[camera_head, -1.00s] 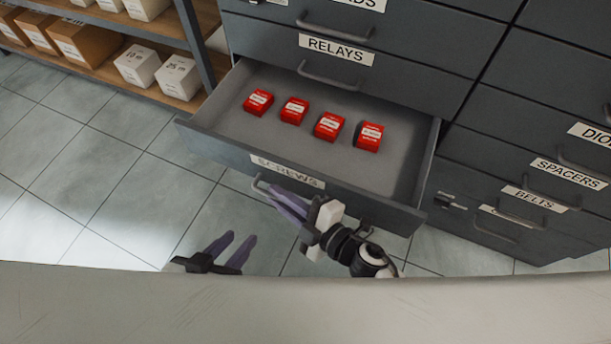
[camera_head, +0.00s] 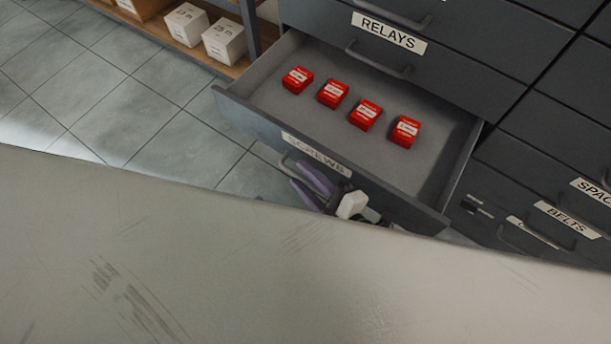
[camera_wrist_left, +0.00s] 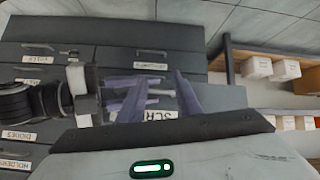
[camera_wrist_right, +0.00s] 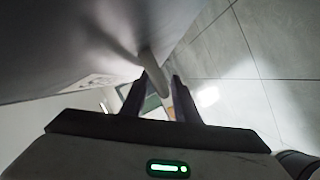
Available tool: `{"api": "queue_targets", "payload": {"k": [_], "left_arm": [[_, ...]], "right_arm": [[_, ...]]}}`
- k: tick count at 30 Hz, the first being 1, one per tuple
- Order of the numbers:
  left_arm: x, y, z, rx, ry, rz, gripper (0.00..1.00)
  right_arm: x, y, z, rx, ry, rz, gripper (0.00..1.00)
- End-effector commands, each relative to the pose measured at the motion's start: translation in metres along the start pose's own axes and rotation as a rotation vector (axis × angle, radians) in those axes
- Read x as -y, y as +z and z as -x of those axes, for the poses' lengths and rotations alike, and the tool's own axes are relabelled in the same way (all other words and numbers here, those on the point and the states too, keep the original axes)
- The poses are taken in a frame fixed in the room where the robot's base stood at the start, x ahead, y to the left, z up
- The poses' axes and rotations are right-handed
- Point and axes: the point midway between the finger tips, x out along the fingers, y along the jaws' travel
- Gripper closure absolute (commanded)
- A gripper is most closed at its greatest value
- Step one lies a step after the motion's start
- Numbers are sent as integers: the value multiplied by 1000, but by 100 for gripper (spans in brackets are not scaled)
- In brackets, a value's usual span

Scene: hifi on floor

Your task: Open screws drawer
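The screws drawer (camera_head: 300,143) stands pulled well out of the cabinet in the head view, its label facing up and forward. Several small red boxes (camera_head: 365,115) lie in a row inside it. My right gripper (camera_head: 304,184) is at the drawer's front, by its handle (camera_head: 287,162). In the right wrist view its fingers (camera_wrist_right: 160,92) are apart, with a pale bar, likely the handle, between them. My left gripper is outside the head view. In the left wrist view its fingers (camera_wrist_left: 155,90) are apart and empty, facing the drawer front.
The closed relays drawer (camera_head: 450,75) is right above. More closed drawers, one labelled belts (camera_head: 567,218), are at the right. A shelf with white boxes (camera_head: 224,41) stands at the upper left. Tiled floor (camera_head: 110,110) is clear left of the drawer. A pale surface fills the near foreground.

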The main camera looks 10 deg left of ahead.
Motion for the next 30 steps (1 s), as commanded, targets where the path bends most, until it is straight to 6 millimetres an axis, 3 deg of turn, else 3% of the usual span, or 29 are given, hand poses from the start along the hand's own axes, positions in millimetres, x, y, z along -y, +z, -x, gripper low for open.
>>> {"api": "queue_targets", "payload": {"k": [5,18,30], "left_arm": [[-1,-3,3,0,0,-2,69],[1,-8,4,12,-6,-21,69],[2,-6,4,17,-7,-24,69]], "right_arm": [[0,-1,14,1,-1,-3,72],[0,0,93,2,-2,-1,72],[0,0,104,0,0,0,72]]}}
